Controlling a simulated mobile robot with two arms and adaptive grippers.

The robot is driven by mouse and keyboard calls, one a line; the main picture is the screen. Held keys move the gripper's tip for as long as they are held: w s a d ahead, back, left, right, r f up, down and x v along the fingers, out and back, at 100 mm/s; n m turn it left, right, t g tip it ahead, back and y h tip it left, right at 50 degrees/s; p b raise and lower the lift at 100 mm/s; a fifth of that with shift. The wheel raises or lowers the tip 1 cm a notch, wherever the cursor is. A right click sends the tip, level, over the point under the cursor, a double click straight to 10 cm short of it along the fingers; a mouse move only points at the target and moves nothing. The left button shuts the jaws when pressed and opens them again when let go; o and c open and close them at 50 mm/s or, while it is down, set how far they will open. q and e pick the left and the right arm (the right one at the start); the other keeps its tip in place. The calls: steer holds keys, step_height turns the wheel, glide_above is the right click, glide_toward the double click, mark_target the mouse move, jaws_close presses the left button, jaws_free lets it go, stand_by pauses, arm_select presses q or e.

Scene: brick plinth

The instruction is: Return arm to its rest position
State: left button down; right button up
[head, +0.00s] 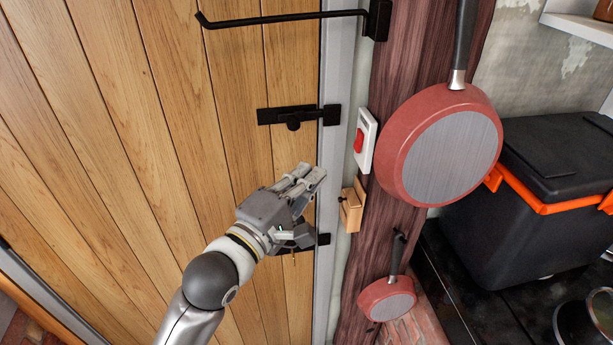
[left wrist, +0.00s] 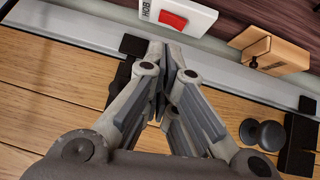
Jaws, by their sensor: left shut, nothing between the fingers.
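My left gripper (head: 315,175) is raised in front of the wooden plank door (head: 150,120), close to its right edge. Its fingers are shut and hold nothing. In the left wrist view the closed fingertips (left wrist: 165,55) point toward the metal door edge strip (left wrist: 90,32), and a white plate with a red switch (left wrist: 178,18) lies just beyond them. I cannot tell whether the fingertips touch the door. My right gripper is in neither view.
A black bolt (head: 292,117) and a long black bar (head: 280,18) are on the door. Right of it are the red switch plate (head: 365,140), a small wooden block (head: 351,207), a large red pan (head: 440,145), a small red pan (head: 388,298) and a black box (head: 540,190).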

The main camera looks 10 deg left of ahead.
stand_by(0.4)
arm_select(q)
steer(key=s+a+f+m+g+y, duration=0.2)
steer(key=s+a+f+m, duration=0.1)
steer(key=f, duration=0.4)
steer(key=s+a+f+m+g+y, duration=0.2)
steer(key=s+f, duration=0.1)
steer(key=f, duration=0.3)
steer(key=s+a+f+m+g+y, duration=0.1)
steer(key=s+a+f+m+g, duration=0.15)
steer(key=f, duration=0.45)
steer(key=s+a+f+m+g+y, duration=0.2)
steer(key=s+a+f+m+g, duration=0.25)
steer(key=s, duration=0.45)
steer(key=s+a+f+m+g+y, duration=0.1)
steer(key=s+a+f+m+g, duration=0.25)
steer(key=s+f, duration=0.35)
step_height(320, 180, down, 29)
steer(key=s+b, duration=0.2)
steer(key=s, duration=0.1)
steer(key=s+a+f+g+b, duration=0.1)
steer(key=s+a+f+b, duration=0.1)
steer(key=s+f, duration=1.4)
steer(key=shift+f+y, duration=0.3)
steer(key=shift+f, duration=0.15)
